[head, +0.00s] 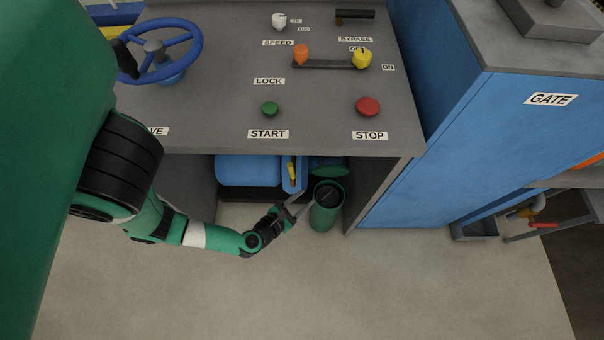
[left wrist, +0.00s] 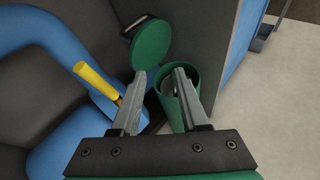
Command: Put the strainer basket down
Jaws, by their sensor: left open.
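The green strainer pot (head: 325,215) stands upright on the floor under the console, with its mouth open. It also shows in the left wrist view (left wrist: 170,113). Inside its mouth is a dark grey insert (head: 329,192) that looks like the strainer basket; its lower part is hidden. The round green lid (left wrist: 152,45) is swung open behind the pot. My left gripper (head: 299,203) is at the left side of the pot's mouth. In the left wrist view its fingers (left wrist: 161,72) are apart with nothing clearly between them, the right one overlapping the mouth. My right gripper does not show.
A blue pump body (head: 247,171) and a yellow lever (left wrist: 95,80) are left of the pot. The console top (head: 210,110), with buttons and a blue handwheel (head: 160,62), overhangs them. A grey side panel (head: 378,190) stands close on the right. The floor in front is clear.

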